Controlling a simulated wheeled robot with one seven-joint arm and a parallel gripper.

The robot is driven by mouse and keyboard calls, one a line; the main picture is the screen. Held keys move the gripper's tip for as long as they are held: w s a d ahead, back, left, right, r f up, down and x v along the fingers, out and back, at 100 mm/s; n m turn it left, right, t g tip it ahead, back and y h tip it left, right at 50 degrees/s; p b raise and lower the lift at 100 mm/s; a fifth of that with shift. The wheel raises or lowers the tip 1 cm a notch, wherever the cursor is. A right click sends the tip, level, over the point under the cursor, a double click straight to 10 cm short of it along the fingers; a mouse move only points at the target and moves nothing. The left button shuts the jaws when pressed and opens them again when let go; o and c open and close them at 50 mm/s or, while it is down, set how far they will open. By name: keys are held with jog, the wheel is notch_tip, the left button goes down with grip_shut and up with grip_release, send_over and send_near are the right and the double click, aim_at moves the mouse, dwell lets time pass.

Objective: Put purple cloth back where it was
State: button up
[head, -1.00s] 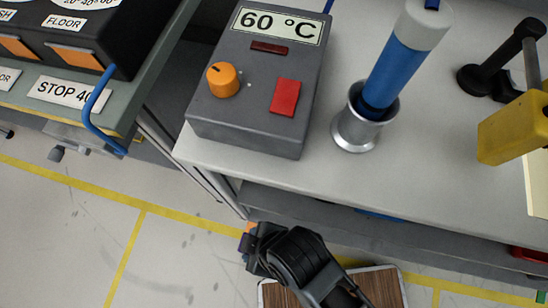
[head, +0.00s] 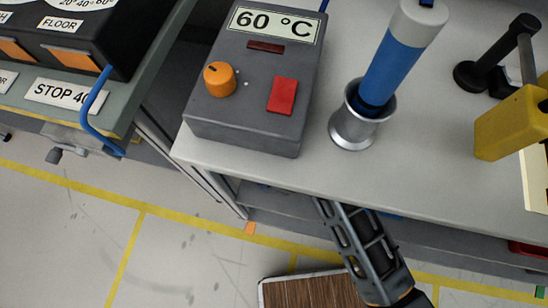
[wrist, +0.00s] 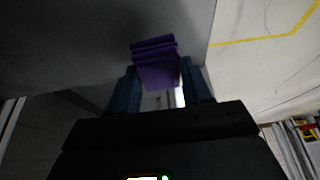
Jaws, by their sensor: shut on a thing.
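The purple cloth (wrist: 157,68) is a small folded piece in the wrist view, held between the two dark blue fingers of my gripper (wrist: 160,88). The gripper is shut on it. A grey surface fills the view behind and to the left of the cloth; I cannot tell whether the cloth touches it. In the head view my arm reaches in under the worktop, so the gripper and the cloth are hidden there.
The worktop (head: 270,172) carries a grey control box (head: 255,110), a metal cup (head: 355,128) holding a blue-and-white cylinder (head: 395,60), and a yellow block (head: 510,122). A dark lower shelf (head: 285,218) runs beneath. A wooden panel (head: 310,290) lies below, by yellow floor lines.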

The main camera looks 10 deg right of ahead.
jog(key=shift+w+d+f, duration=0.2)
jog(key=shift+w+f, duration=0.15)
jog(key=shift+w, duration=0.1)
jog(key=shift+w+d+f, duration=0.15)
jog(key=shift+w+f, duration=0.2)
jog(key=shift+w, duration=0.1)
jog(key=shift+f, duration=0.85)
jog(key=o, duration=1)
jog(key=shift+o, duration=0.2)
jog(key=shift+f+b, duration=0.4)
jog(key=shift+b, duration=0.05)
jog(key=p+v, duration=0.1)
jog(key=v, duration=0.3)
jog(key=shift+a, duration=0.1)
jog(key=s+d, duration=0.2)
jog(key=d, duration=0.4)
jog(key=s+d, duration=0.2)
jog(key=d, duration=0.4)
jog(key=s+d, duration=0.2)
jog(key=d, duration=0.4)
jog(key=shift+s+d+f, duration=0.25)
jog(key=shift+s+d, duration=0.05)
jog(key=shift+s, duration=0.05)
